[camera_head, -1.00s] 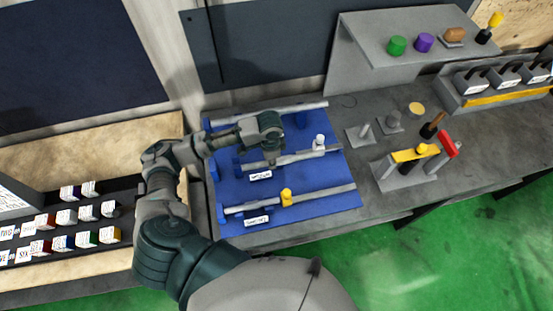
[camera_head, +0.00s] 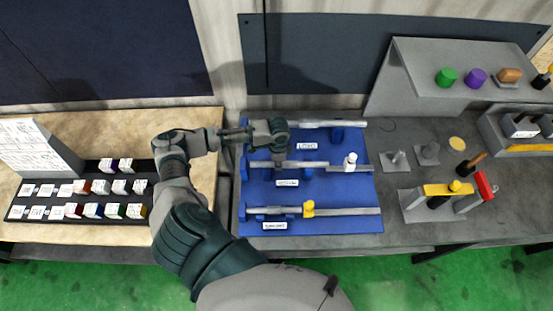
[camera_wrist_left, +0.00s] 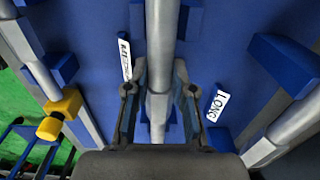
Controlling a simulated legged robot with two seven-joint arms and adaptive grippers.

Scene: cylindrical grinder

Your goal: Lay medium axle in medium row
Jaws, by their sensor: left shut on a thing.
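A blue board (camera_head: 345,190) carries three rows with name labels. The medium axle (camera_head: 315,164), a grey rod with a white collar (camera_head: 350,162), lies along the middle row, level or nearly so. My left gripper (camera_head: 280,155) reaches down over its left part. In the left wrist view, the gripper (camera_wrist_left: 160,105) has one finger on each side of the grey axle (camera_wrist_left: 161,50) and is shut on it. I cannot tell whether the axle rests fully in its blue supports. My right gripper is not in view.
A grey long rod (camera_head: 335,124) lies in the far row, and a rod with a yellow collar (camera_head: 308,209) in the near row. Labelled small blocks (camera_head: 92,210) stand on a dark tray at left. A yellow-and-red fixture (camera_head: 448,190) and small parts stand at right.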

